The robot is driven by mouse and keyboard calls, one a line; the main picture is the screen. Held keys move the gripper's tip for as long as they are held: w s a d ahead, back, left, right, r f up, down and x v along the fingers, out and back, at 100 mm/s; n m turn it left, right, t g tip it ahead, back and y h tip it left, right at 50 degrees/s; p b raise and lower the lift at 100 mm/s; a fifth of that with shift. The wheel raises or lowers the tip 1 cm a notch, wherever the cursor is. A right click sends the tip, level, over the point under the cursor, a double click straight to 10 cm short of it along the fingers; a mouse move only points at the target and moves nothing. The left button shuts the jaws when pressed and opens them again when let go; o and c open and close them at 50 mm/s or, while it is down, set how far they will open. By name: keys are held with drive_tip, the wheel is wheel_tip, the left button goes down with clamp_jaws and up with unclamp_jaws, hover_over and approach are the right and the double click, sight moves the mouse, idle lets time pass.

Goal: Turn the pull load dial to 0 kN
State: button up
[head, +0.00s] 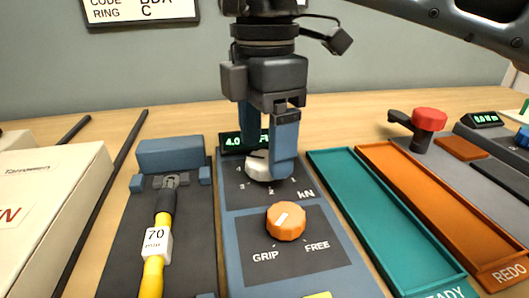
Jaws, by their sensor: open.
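The pull load dial (258,168) is a pale round knob on a dark panel marked kN, in the middle of the head view. A small green display (233,141) behind it reads about 4.0, with the rest hidden by my gripper. My gripper (268,168) points down over the dial, with one blue finger behind and left of it and the other at its right. The fingers are open around the dial; I cannot tell whether they touch it. The near finger hides part of the scale.
An orange knob (286,221) marked GRIP and FREE sits in front of the dial. A yellow cable (156,255) with a 70 tag lies in a fixture at left. Teal (365,207) and orange (408,188) trays lie at right, near a red-topped lever (429,119).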

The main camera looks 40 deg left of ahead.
drive_tip(key=shift+f, duration=0.9)
drive_tip(key=shift+c, duration=0.3)
drive_tip(key=c, duration=1)
